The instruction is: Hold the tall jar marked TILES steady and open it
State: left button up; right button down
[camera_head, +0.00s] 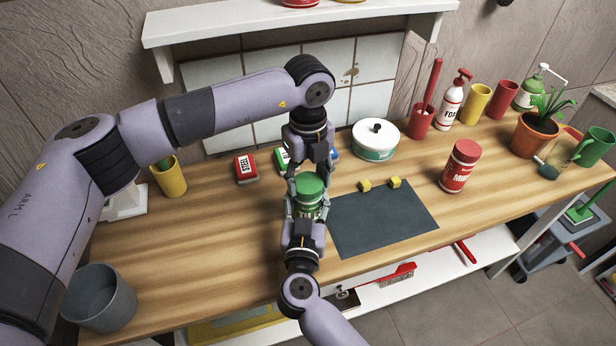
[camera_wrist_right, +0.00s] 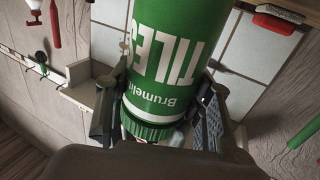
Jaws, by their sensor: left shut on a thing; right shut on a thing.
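The tall green TILES jar (camera_head: 309,187) stands over the worktop at the middle of the head view, seen from above with its green lid uppermost. My left gripper (camera_head: 307,172) reaches it from the far side and is shut on it. My right gripper (camera_head: 305,206) comes from the near side and is also shut on it. In the right wrist view the jar (camera_wrist_right: 200,45) shows its lettering upside down, with the ribbed lid (camera_wrist_right: 145,129) at the lower end between the fingers. The fingers hide much of the jar; the exact height of each grip is unclear.
A dark mat (camera_head: 385,222) with two yellow cubes lies right of the jar. A red jar (camera_head: 460,166) stands beyond it, and a white lidded pot (camera_head: 376,140) behind. A red tin (camera_head: 246,169) is to the left. A grey bucket (camera_head: 101,299) stands at the front left.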

aim_at(308, 182)
pick_arm(q)
jog(key=shift+n, duration=1)
jog(key=shift+w, duration=0.1)
jog(key=shift+r, duration=0.15)
jog(key=shift+r, duration=1)
jog(key=shift+r, duration=2)
pick_arm(e)
jog(key=c, duration=0.7)
grip_release()
